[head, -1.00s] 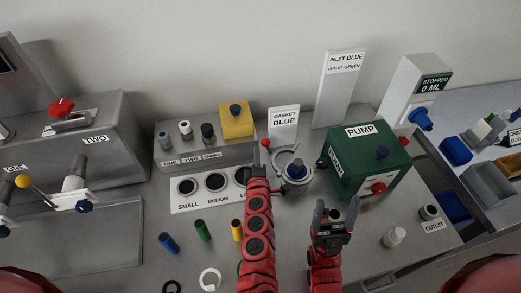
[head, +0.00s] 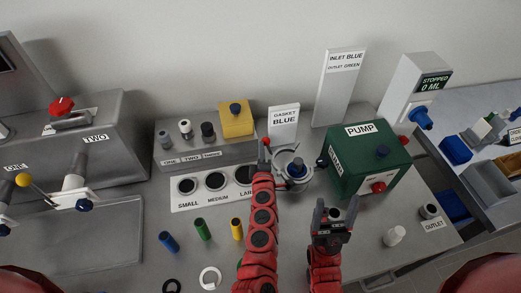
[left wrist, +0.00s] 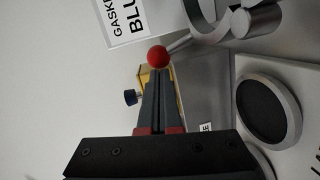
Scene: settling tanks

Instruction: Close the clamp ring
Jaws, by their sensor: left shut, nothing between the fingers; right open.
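The clamp ring (head: 279,161) is a silver ring around a fitting with a dark blue top, left of the green pump. Its lever ends in a red ball (head: 265,141). In the left wrist view the ring (left wrist: 262,22) is partly cut off at the top, and the red ball (left wrist: 158,56) sits at my fingertips. My left gripper (head: 262,156) is shut and empty, its tips at the ball, with contact unclear. It also shows in the left wrist view (left wrist: 159,78). My right gripper (head: 335,207) is open and empty, in front of the pump.
The green pump (head: 360,165) stands right of the ring, and the GASKET BLUE sign (head: 284,119) behind it. A yellow block (head: 236,121) and a gasket rack (head: 205,199) are to the left. Coloured cylinders stand in front of the rack. A white cap (head: 394,236) is at the right.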

